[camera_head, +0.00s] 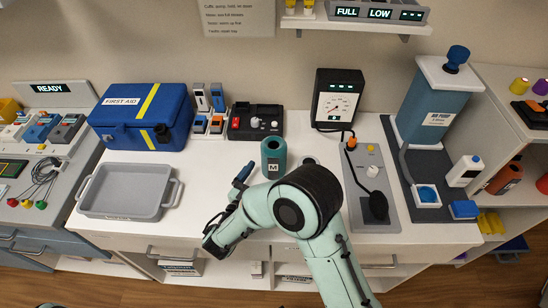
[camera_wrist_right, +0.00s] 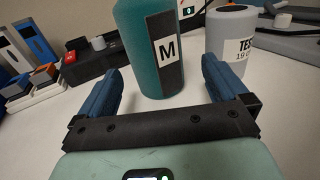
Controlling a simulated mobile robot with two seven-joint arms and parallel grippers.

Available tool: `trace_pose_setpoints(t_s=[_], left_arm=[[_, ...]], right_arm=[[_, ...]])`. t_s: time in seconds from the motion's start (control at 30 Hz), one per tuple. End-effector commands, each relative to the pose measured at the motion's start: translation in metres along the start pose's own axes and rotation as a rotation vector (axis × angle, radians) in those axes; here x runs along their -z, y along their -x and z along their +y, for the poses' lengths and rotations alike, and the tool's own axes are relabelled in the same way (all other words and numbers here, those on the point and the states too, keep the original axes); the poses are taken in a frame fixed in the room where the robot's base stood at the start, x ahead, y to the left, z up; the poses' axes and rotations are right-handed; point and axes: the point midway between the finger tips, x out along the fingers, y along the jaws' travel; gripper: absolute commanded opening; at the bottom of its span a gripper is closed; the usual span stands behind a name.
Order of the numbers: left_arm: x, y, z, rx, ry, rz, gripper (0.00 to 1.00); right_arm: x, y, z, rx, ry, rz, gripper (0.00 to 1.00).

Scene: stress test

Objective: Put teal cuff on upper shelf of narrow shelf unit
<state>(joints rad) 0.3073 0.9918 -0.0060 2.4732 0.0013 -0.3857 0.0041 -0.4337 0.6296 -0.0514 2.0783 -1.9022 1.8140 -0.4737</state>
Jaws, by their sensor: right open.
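The teal cuff, a cylinder with a white M label (camera_head: 273,150), stands upright on the white worktop. In the right wrist view the cuff (camera_wrist_right: 150,50) is just beyond my fingers and between their lines, apart from both. My right gripper (camera_head: 240,180) is open and empty, low over the worktop to the left of the cuff in the head view; its two blue fingers (camera_wrist_right: 160,88) show in the wrist view. My left gripper is not in view.
A grey cylinder marked TEST (camera_wrist_right: 231,40) stands close right of the cuff. A grey tray (camera_head: 125,215) and blue first-aid box (camera_head: 150,135) are left. A grey panel (camera_head: 390,215) and air pump (camera_head: 430,105) stand between the cuff and shelf unit.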

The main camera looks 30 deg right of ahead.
Motion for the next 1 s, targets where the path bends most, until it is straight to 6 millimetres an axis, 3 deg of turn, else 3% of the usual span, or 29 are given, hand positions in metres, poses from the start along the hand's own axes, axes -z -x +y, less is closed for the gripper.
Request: trace_pose_setpoints(t_s=[0.17, 0.5, 0.77, 0.93, 1.0], left_arm=[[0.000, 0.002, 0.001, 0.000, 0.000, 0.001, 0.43], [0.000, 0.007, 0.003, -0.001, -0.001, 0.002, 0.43], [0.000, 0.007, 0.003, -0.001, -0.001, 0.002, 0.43], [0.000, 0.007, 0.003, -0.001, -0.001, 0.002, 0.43], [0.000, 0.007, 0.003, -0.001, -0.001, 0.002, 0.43]], right_arm=[[-0.001, -0.012, 0.001, 0.001, 0.000, -0.001, 1.00], [-0.004, -0.056, 0.005, 0.002, 0.000, -0.001, 1.00], [-0.004, -0.058, 0.006, -0.002, 0.000, -0.001, 1.00], [-0.004, -0.058, 0.006, -0.001, 0.000, -0.001, 0.48], [-0.004, -0.058, 0.006, -0.001, -0.001, -0.001, 0.39]])
